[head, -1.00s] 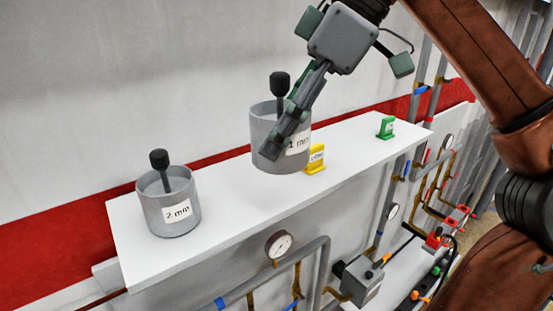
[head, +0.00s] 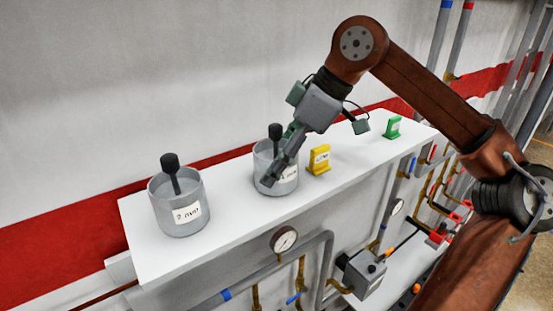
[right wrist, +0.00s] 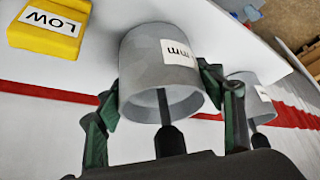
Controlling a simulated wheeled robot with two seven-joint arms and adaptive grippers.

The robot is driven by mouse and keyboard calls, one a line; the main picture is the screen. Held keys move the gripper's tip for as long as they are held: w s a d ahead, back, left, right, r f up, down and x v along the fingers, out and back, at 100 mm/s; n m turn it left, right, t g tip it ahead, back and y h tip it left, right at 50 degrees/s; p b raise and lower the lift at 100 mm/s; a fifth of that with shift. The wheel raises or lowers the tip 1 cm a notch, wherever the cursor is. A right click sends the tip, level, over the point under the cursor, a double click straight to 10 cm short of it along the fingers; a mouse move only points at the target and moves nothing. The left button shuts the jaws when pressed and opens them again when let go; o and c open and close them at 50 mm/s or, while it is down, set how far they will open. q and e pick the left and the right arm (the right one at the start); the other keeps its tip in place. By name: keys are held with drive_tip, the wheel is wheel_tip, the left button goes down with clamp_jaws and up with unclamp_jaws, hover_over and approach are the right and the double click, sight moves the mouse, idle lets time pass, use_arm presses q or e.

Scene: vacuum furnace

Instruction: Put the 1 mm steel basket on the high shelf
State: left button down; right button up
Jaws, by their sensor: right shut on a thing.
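The grey steel basket labelled 1 mm (head: 263,160) has a dark upright handle knob. It stands upright at the white high shelf (head: 230,215), on or just above its surface; I cannot tell if it touches. My right gripper (head: 270,178) is shut on this basket and partly covers its label. In the right wrist view the basket (right wrist: 152,58) sits between the two fingers (right wrist: 165,105). My left gripper is not in view.
The 2 mm basket (head: 180,219) stands on the shelf to the left. A yellow LOW marker (head: 319,160) is close to the right of the held basket, a green marker (head: 392,128) further right. Pipes and a gauge (head: 284,240) lie below the front edge.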

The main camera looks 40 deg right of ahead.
drive_tip(key=o, duration=1)
drive_tip(key=shift+s+a, duration=0.1)
drive_tip(key=shift+a, duration=0.15)
drive_tip(key=shift+o, duration=1.3)
drive_tip(key=shift+d, duration=0.1)
drive_tip(key=v, duration=1.2)
drive_tip(key=shift+b, duration=0.4)
